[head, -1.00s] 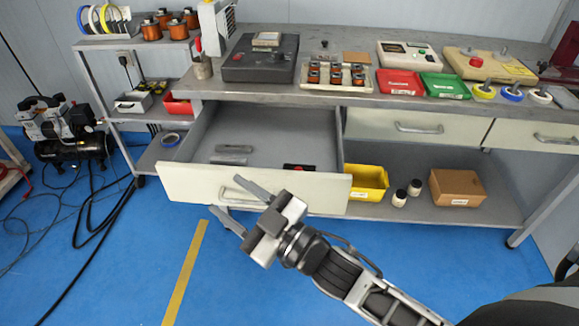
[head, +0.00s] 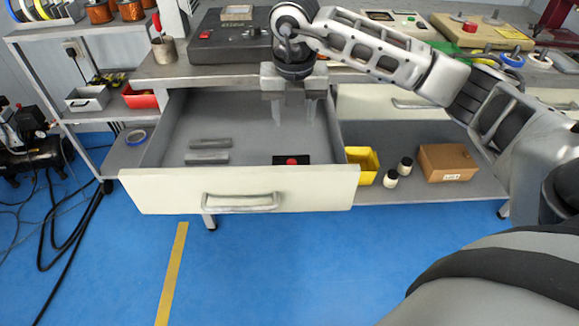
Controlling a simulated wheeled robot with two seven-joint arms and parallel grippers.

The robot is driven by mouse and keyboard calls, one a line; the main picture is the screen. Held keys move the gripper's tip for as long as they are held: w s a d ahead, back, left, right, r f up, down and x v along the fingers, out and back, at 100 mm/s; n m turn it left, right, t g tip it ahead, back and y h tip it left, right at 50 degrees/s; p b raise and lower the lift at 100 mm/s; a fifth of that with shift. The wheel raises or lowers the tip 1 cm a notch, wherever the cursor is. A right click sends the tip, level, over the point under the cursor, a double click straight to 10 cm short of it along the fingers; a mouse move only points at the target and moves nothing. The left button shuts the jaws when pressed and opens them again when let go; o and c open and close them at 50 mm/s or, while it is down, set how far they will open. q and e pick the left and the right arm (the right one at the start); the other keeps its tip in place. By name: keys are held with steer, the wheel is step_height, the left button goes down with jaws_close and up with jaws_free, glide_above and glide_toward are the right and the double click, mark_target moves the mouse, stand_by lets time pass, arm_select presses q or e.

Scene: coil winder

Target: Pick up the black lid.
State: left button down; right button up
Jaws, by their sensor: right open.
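A flat black piece with a red knob (head: 291,160), which looks like the black lid, lies in the open drawer (head: 240,190) near its front right corner. My right gripper (head: 291,112) points down over the right part of the drawer, behind the lid in the picture. Its fingers are apart with nothing seen between them. It does not appear to touch the lid. My left gripper is not in view.
Two grey bars (head: 208,150) lie left of the lid in the drawer. The drawer walls and front panel surround it. The workbench edge (head: 180,78) is above and behind. A yellow bin (head: 362,165), two small jars and a cardboard box (head: 446,162) stand on the shelf right.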

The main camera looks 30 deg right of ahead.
mark_target(291, 161)
steer(key=f, duration=0.9)
steer(key=w+f+b, duration=0.1)
steer(key=f, duration=0.3)
steer(key=shift+w+d+f, duration=0.1)
steer(key=shift+d+f, duration=0.05)
steer(key=shift+d, duration=0.05)
jaws_close()
